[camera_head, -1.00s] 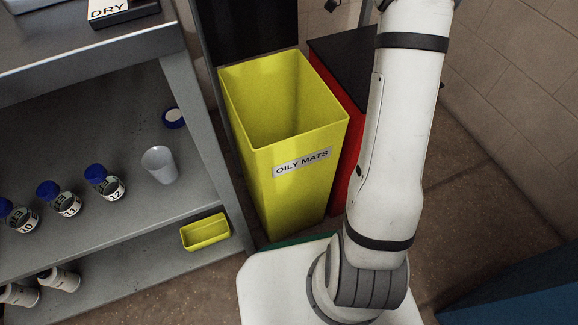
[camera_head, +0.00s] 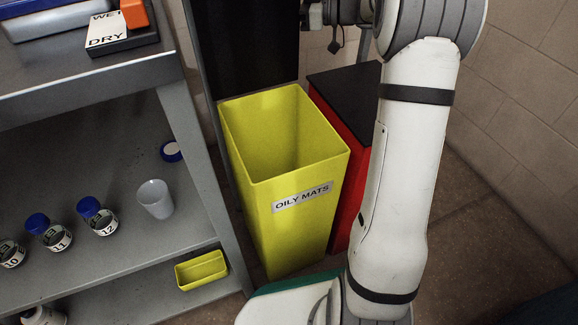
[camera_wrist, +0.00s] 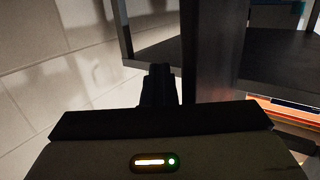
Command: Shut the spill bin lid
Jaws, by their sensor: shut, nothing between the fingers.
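The yellow bin (camera_head: 300,235), labelled OILY MATS, stands open at the top in the head view, and its inside looks empty. A black panel (camera_head: 245,45) stands upright at its back edge, like a raised lid; its top is cut off. My gripper (camera_wrist: 158,72) is shut and empty in the wrist view, close to a dark upright panel (camera_wrist: 215,60). I cannot tell whether that is the lid or whether they touch. In the head view my wrist is at the top edge, right of the black panel, and the fingertips are not clear.
A red bin (camera_head: 346,215) with a flat black top (camera_head: 345,100) stands right of the yellow bin. A grey shelf unit (camera_head: 185,120) on the left holds numbered bottles (camera_head: 100,218), a white cup (camera_head: 155,198) and a small yellow tray (camera_head: 202,270). A block wall (camera_head: 520,95) is behind.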

